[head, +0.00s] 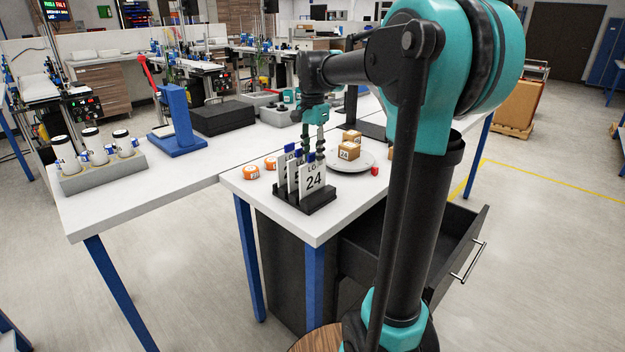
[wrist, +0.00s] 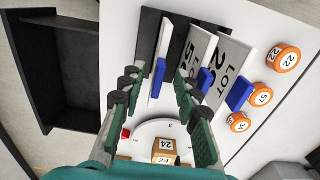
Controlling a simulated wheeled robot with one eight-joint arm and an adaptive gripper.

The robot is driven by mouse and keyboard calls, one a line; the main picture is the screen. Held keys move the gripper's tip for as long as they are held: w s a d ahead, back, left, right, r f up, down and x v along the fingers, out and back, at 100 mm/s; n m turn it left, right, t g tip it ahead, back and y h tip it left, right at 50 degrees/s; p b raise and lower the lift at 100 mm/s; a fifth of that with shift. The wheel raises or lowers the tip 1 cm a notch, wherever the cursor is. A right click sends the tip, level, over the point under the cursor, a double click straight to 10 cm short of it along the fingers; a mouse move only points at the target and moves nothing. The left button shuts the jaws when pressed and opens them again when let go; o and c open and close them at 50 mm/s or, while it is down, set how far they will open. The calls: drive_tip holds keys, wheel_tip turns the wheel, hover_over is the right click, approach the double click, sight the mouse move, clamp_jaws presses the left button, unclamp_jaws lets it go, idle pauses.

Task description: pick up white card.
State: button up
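Several white cards with black "LOT" lettering and blue tabs stand upright in a black holder (head: 308,202) on the white table. The front card (head: 313,177) reads "24" in the head view. In the wrist view the leftmost card (wrist: 164,42) is seen nearly edge-on, with a middle card (wrist: 194,62) and a right card (wrist: 228,62) beside it. My gripper (head: 313,156) points down at the holder; in the wrist view its fingers (wrist: 157,82) are open and empty, either side of the leftmost card's blue tab. I cannot tell how far above the card the fingertips are.
Orange pucks (head: 251,172) lie left, a small red cube (head: 375,171) right. An open drawer (head: 410,230) juts out below the table's right side.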

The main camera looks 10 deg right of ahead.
sight(313, 176)
drive_tip(key=shift+s+f, duration=0.2)
drive_tip(key=shift+f, duration=3.5)
clamp_jaws()
